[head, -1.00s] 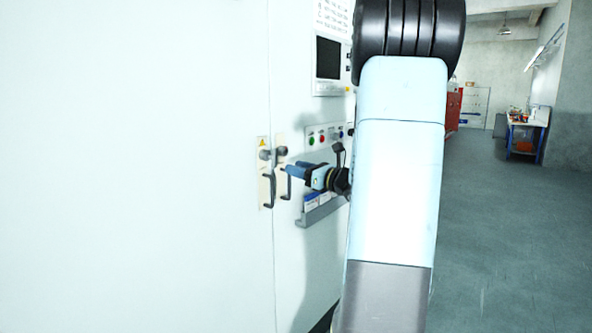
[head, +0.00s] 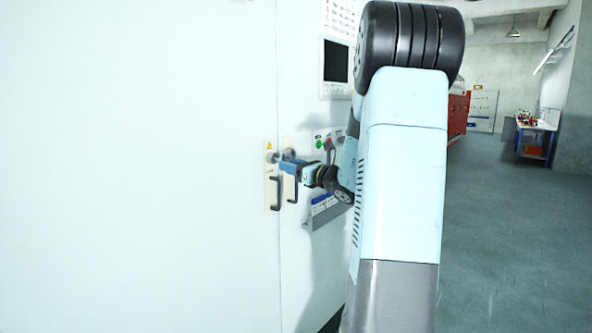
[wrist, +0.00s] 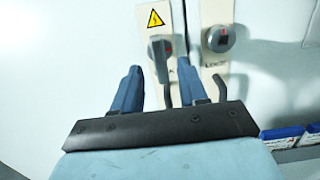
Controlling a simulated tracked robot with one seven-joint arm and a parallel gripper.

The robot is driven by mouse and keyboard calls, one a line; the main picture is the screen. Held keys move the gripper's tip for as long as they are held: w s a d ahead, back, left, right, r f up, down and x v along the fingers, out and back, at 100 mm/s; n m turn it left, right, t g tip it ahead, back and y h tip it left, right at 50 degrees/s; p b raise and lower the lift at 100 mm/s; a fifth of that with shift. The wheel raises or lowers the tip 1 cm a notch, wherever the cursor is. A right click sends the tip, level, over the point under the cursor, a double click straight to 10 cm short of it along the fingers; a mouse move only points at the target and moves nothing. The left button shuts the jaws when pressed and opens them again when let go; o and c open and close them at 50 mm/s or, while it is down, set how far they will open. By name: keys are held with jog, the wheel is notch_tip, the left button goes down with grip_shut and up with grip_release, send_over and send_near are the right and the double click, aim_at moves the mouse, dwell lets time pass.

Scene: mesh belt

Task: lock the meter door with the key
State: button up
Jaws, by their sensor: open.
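The meter door (head: 140,160) is the wide pale panel at the left of the head view, and looks flush with the panel beside it. Its plate carries a yellow warning sign and a grey-and-red knob (wrist: 160,47) in the wrist view. A second round lock knob (wrist: 220,38), labelled "LOCK", sits on the neighbouring plate to the right. My gripper (wrist: 159,66) is open, its blue fingers on either side of the grey-and-red knob in the picture; contact cannot be told. In the head view, my gripper (head: 284,166) is at the plates. I cannot make out a separate key.
Black handles (head: 275,193) hang below the knobs, close to my fingers. A pocket with blue-and-white booklets (head: 322,210) and a button panel (head: 320,142) are to the right. Open floor (head: 510,230) lies right of my arm.

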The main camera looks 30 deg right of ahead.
jog(key=shift+x, duration=1.75)
grip_shut()
